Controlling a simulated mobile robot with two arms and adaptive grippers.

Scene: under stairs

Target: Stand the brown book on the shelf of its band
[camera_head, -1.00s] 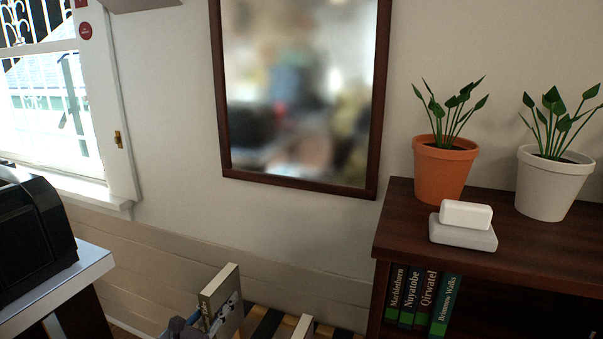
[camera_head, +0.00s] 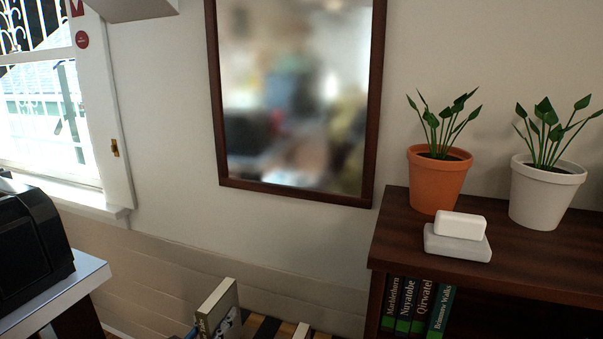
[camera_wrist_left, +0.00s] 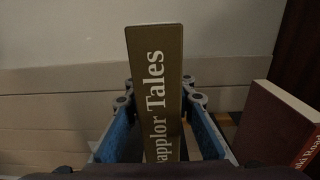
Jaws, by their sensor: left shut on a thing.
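The brown book (camera_wrist_left: 158,75) stands between the fingers of my left gripper (camera_wrist_left: 160,101), its spine reading "...applor Tales" towards the wrist camera. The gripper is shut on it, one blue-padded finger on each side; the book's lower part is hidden. In the head view the book (camera_head: 218,308) shows at the bottom edge, pale page edges and a pictured cover visible; only a sliver of the gripper shows there. My right gripper is not in view.
A red book (camera_wrist_left: 282,125) stands right of the held book in the wrist view. Two potted plants (camera_head: 438,180) and a soap bar on a grey dish (camera_head: 457,245) stand on the shelf top. A black appliance (camera_head: 35,240) sits on a table at left. A mirror (camera_head: 295,100) hangs behind.

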